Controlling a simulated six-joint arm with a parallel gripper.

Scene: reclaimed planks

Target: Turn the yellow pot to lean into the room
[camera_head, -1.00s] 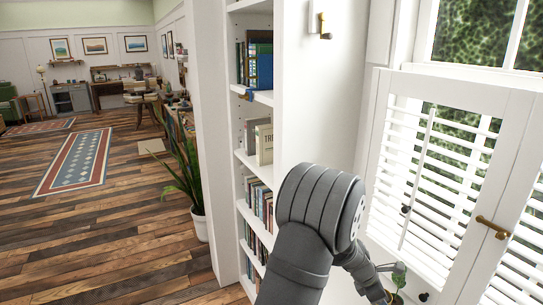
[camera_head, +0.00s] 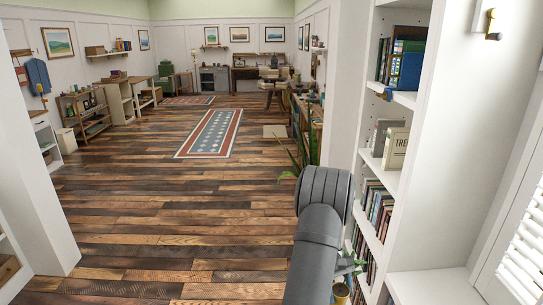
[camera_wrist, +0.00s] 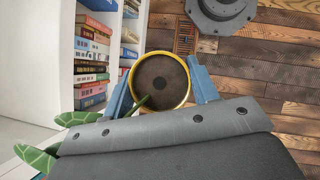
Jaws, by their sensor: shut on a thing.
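The yellow pot (camera_wrist: 184,97) shows in the wrist view with its round rim and dark soil facing the camera. My gripper (camera_wrist: 160,78) is shut on it, with one blue finger on each side. Green striped leaves (camera_wrist: 38,157) show at the lower left, partly hidden by the grey gripper body. In the head view, a small part of the yellow pot (camera_head: 341,291) shows low beside my grey arm, with leaves above it. The pot is off the floor, near the bookcase. I cannot tell how far it tilts.
A white bookcase (camera_head: 395,180) with books stands close on the right, and a shuttered window (camera_head: 527,262) is at the far right. The plank floor (camera_head: 170,225) ahead is open. A potted plant (camera_head: 303,150) stands by the bookcase end. A patterned rug (camera_head: 212,134) lies farther off.

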